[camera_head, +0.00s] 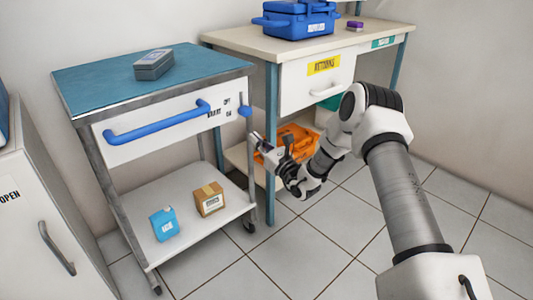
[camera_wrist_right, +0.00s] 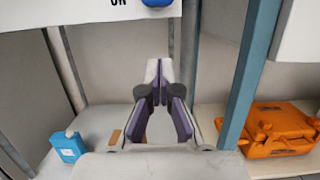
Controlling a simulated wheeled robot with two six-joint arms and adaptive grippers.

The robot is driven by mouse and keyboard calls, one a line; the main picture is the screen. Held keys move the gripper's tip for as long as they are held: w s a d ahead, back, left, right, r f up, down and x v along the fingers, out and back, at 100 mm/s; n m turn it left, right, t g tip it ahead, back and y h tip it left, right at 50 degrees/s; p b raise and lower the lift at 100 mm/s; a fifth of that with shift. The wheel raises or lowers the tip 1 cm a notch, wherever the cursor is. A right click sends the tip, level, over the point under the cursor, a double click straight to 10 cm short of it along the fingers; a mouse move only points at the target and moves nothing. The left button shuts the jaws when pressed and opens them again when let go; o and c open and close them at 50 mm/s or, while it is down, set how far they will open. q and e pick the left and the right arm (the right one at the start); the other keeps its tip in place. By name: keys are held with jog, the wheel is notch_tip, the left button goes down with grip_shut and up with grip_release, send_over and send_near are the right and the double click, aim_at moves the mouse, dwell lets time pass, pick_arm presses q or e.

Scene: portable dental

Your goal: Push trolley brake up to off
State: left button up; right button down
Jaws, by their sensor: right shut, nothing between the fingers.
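The trolley (camera_head: 150,138) has a blue top and a white front panel. Its brake is a small blue knob (camera_head: 245,110) at the panel's right edge, beside the printed OFF and ON marks, about level with ON. The knob's lower part also shows at the top of the right wrist view (camera_wrist_right: 156,2). My right gripper (camera_head: 256,138) is shut and empty, just below the knob and apart from it. Its closed fingertips (camera_wrist_right: 158,68) show in the wrist view below the knob. My left gripper is not in view.
A long blue handle (camera_head: 158,122) crosses the trolley's front. A desk leg (camera_head: 271,150) stands close to my right gripper, with an orange case (camera_head: 292,143) behind. A blue carton (camera_head: 164,223) and brown box (camera_head: 209,198) sit on the trolley's lower shelf. Floor in front is clear.

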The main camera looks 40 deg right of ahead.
aim_at(241, 101)
jog(key=r, duration=0.1)
jog(key=w+r, duration=0.1)
jog(key=r, duration=0.1)
jog(key=w+r+b, duration=0.1)
jog(key=shift+w+a+r, duration=0.1)
jog(key=shift+w+r, duration=0.05)
jog(key=shift+r, duration=0.1)
jog(key=shift+r, duration=0.15)
notch_tip(241, 101, up, 5)
jog(key=p, duration=0.2)
jog(key=shift+f+p, duration=0.2)
jog(key=shift+p, duration=0.1)
jog(key=shift+f, duration=0.1)
